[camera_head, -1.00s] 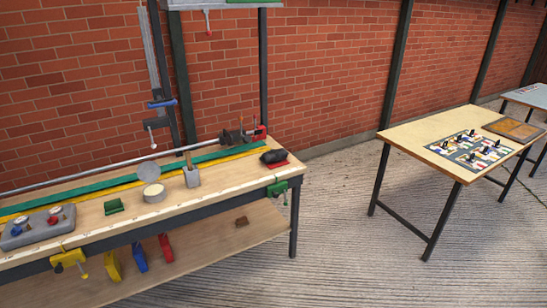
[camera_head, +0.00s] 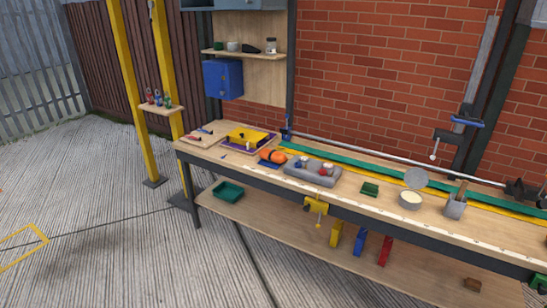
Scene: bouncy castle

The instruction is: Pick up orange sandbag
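An orange sandbag (camera_head: 272,156) with a dark band across it lies on the workbench top (camera_head: 345,190), towards its left part. It sits between a yellow tray-like item (camera_head: 249,137) on a purple mat and a grey tray (camera_head: 312,173) that holds small red and blue pieces. The sandbag is small in this view and nothing touches it from above. Neither of my grippers shows in the head view.
A green tray (camera_head: 228,191) and several coloured blocks are on the lower shelf (camera_head: 290,231). A yellow clamp (camera_head: 316,208) hangs on the bench's front edge. Yellow posts (camera_head: 164,75) stand left of the bench. The floor in front (camera_head: 130,250) is mostly clear.

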